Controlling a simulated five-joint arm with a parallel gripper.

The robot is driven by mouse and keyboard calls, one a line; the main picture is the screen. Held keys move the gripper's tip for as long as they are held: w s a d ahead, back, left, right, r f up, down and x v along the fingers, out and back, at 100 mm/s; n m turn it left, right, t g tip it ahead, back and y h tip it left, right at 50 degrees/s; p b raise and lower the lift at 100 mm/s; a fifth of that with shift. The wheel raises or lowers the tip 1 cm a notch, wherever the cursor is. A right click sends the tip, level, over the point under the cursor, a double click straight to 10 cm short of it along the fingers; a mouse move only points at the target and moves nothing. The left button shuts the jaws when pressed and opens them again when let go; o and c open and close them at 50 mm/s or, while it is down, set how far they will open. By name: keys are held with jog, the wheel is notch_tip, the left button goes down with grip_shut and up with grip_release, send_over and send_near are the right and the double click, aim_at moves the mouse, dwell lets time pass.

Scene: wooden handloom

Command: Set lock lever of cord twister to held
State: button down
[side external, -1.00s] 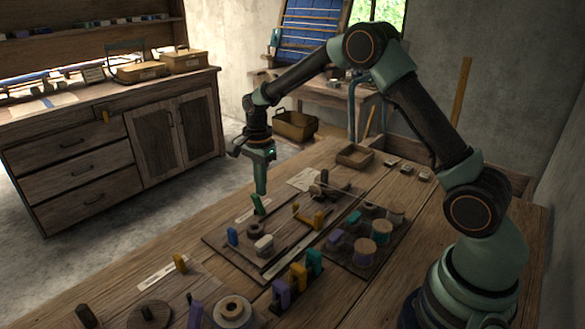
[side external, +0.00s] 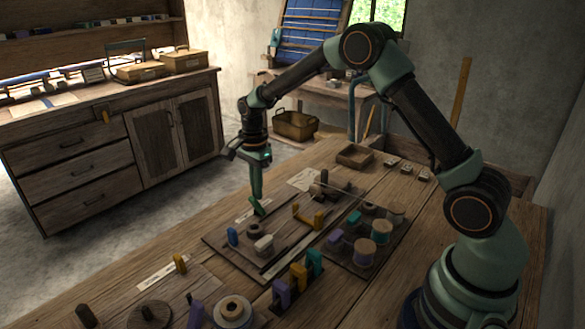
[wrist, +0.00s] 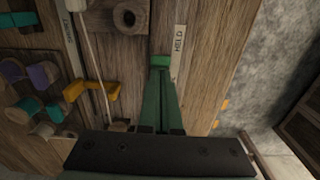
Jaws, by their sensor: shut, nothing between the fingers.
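In the wrist view, my closed green fingers hide the lever's lower part and pivot.
Spools (side external: 364,252) stand on the board to the right.

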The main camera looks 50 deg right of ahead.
jog(key=shift+d+f, duration=0.2)
jog(key=shift+d, duration=0.05)
jog(key=shift+d+r, duration=0.25)
jog(key=shift+d, duration=0.35)
jog(key=s+r+n+t, duration=0.1)
jog(key=s+r+n, duration=0.1)
jog(key=r, duration=0.6)
jog(key=s+r+n, duration=0.2)
jog(key=r, duration=0.6)
jog(key=s+a+n+t, duration=0.2)
jog(key=s+n, duration=0.5)
jog(key=s, duration=0.1)
jog(key=s+a+r+n+t, duration=0.1)
jog(key=s+a+n+t, duration=0.1)
jog(key=s+n, duration=0.5)
jog(key=shift+s+r+t, duration=0.3)
jog(key=shift+s, duration=0.8)
